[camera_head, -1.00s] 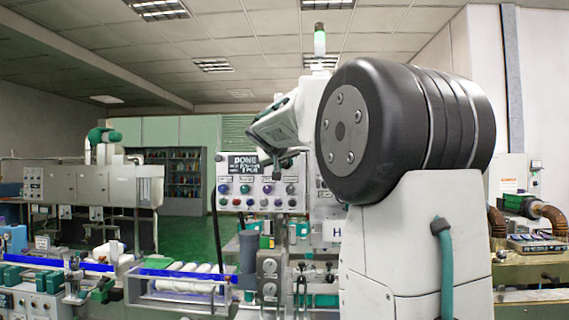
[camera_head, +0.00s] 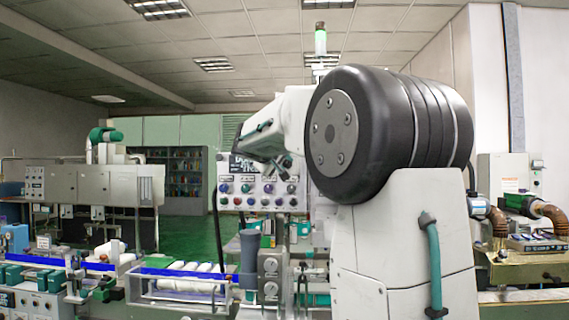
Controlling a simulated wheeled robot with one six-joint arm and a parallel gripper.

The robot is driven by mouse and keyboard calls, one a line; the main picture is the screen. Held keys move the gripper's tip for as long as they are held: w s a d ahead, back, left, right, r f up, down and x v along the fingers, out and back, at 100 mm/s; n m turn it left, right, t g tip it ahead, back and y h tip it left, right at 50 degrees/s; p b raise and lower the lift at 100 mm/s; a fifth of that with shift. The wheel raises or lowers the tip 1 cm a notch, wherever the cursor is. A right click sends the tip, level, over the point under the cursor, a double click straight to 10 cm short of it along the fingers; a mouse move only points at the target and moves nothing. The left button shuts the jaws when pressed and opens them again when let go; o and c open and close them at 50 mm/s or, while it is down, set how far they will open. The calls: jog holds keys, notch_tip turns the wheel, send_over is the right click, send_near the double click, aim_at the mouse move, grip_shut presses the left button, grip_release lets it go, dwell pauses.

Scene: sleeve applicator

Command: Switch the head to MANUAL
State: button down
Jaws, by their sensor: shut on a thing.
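The grey control panel (camera_head: 232,203) stands at the picture's middle, behind my arm. It carries rows of coloured buttons and knobs (camera_head: 268,189), too small to read. The dark sign at its top is mostly covered by my white and teal wrist. My gripper (camera_head: 286,163) shows only as a small dark shape under the wrist, in front of the upper right of the panel. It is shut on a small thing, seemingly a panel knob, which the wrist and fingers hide. Which way any selector points cannot be made out.
A roller conveyor (camera_head: 185,272) with white rolls and a blue strip runs at the lower left. A grey cylinder (camera_head: 249,250) stands below the panel. A signal tower (camera_head: 320,42) shows green above. Brown pipes (camera_head: 548,212) are at the right. Green floor is open at mid left.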

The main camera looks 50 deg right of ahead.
jog(key=shift+f+n+h, duration=0.1)
jog(key=shift+n+h, duration=0.2)
jog(key=shift+n, duration=0.4)
jog(key=c, duration=1.2)
grip_release()
jog(key=v, duration=0.7)
jog(key=shift+a, duration=0.45)
